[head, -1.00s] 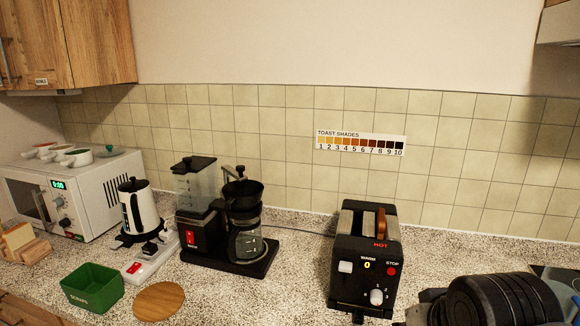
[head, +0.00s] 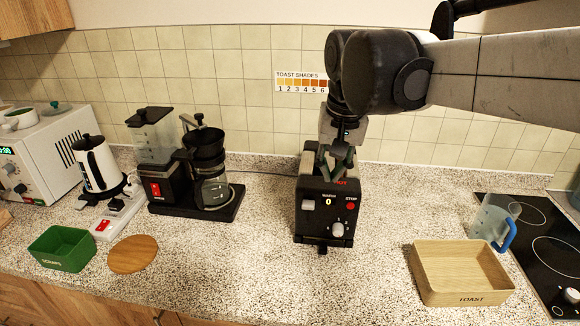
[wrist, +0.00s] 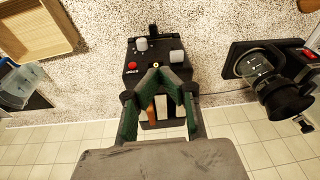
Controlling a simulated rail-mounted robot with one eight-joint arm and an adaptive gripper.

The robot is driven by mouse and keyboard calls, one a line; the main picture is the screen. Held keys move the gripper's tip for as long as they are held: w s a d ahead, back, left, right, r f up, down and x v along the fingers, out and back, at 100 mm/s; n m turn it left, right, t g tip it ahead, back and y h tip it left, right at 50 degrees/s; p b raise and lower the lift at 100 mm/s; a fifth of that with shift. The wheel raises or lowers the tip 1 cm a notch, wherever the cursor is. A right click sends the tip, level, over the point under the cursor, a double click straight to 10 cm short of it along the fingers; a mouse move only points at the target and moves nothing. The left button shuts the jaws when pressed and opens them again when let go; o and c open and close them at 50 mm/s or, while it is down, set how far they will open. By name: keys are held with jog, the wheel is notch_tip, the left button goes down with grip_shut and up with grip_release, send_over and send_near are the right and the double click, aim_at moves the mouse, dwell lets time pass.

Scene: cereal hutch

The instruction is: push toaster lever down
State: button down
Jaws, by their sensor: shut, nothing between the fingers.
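The black toaster (head: 325,220) stands on the counter, with a display reading 0, a red stop button (head: 350,206), a grey dial (head: 309,229) and a pale grey block (head: 308,205) on its front. That block also shows in the wrist view (wrist: 177,56) and looks like the lever, though I cannot be sure. A dark tab (head: 322,246) juts from the bottom front. My gripper (head: 330,176) points down over the toaster's top. In the wrist view its fingertips (wrist: 155,72) meet, empty, near the front edge. A brown slice (wrist: 151,115) shows in the toaster between the fingers.
A coffee maker (head: 203,190) stands left of the toaster, with a kettle (head: 98,165) and green box (head: 62,248) farther left. A wooden toast tray (head: 460,275) and clear jug (head: 490,222) are to the right, beside a dark hob (head: 540,230). The counter before the toaster is clear.

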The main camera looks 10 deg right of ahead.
jog(key=w+a+r+m+g+p, duration=0.1)
jog(key=w+a+r+g, duration=0.15)
jog(key=w, duration=0.55)
jog(key=f, duration=0.4)
jog(key=f+p, duration=0.1)
jog(key=f, duration=0.9)
jog(key=shift+s+a+f, duration=0.25)
notch_tip(320, 180, down, 7)
jog(key=b, duration=0.4)
jog(key=shift+b, duration=0.35)
jog(key=shift+r, duration=0.1)
notch_tip(320, 180, up, 14)
jog(key=p, duration=0.2)
send_over(308, 203)
